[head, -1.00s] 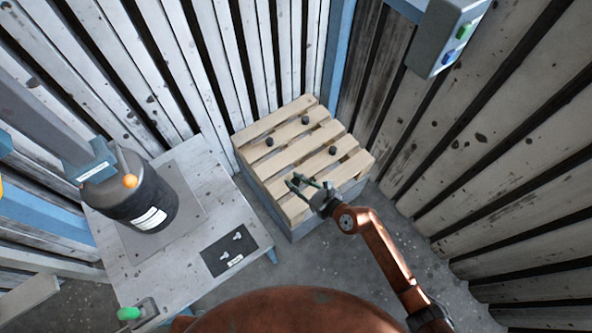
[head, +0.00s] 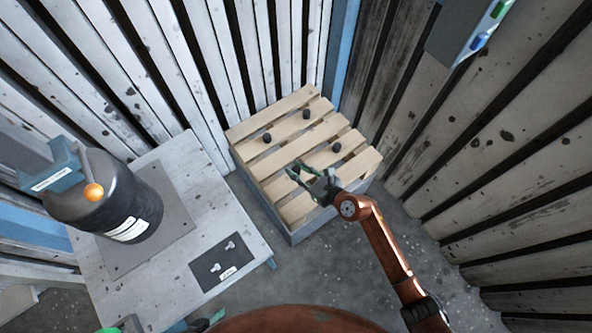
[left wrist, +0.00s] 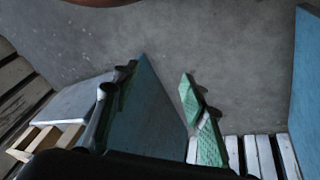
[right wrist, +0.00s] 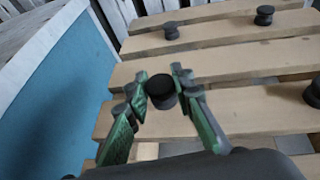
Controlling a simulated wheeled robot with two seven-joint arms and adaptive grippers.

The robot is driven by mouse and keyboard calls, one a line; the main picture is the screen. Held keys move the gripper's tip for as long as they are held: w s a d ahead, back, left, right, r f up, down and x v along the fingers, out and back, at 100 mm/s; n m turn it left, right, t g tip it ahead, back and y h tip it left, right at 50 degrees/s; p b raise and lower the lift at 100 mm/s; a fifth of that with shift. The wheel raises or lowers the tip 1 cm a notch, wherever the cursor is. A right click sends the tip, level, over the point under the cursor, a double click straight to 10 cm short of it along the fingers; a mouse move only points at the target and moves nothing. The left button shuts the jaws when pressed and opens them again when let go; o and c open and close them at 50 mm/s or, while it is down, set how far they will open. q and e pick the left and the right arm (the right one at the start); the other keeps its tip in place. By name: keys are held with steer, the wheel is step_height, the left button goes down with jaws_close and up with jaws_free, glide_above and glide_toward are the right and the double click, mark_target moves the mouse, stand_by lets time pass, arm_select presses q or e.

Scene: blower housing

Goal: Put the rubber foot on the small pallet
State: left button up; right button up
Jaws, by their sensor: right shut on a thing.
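The small pallet (head: 285,158) is a light wooden slatted top on a grey-blue base, at the centre of the head view. My right gripper (head: 302,172) is over its near part. In the right wrist view my right gripper (right wrist: 160,82) is shut on a black round rubber foot (right wrist: 162,91), held upright over the slats; I cannot tell whether it touches them. Three other feet stand on the pallet: one at left (head: 267,137), one at the back (head: 306,114), one at right (head: 337,148). My left gripper (left wrist: 160,88) is open and empty above the floor.
A grey table (head: 180,262) left of the pallet bears a dark cylindrical housing (head: 118,195) with an orange knob and a black mat (head: 207,270) with small metal parts. Slatted walls close in behind and at right. A grey button box (head: 465,35) is at upper right.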

step_height(320, 180, down, 4)
steer(key=b, duration=0.2)
steer(key=shift+w+r+b, duration=0.15)
steer(key=shift+r+b, duration=0.1)
steer(key=shift+b, duration=0.05)
arm_select(q)
steer(key=w+f, duration=0.1)
steer(key=w+d+f+t, duration=0.1)
steer(key=f, duration=0.1)
steer(key=w+d+f+t, duration=0.1)
steer(key=shift+w+d+f+h, duration=0.1)
steer(key=shift+w+f+h, duration=0.1)
steer(key=shift+h, duration=0.1)
arm_select(e)
steer(key=shift+r, duration=0.1)
steer(key=shift+f, duration=0.2)
arm_select(q)
steer(key=shift+f, duration=0.1)
arm_select(e)
steer(key=o, duration=0.9)
steer(key=shift+o, duration=0.2)
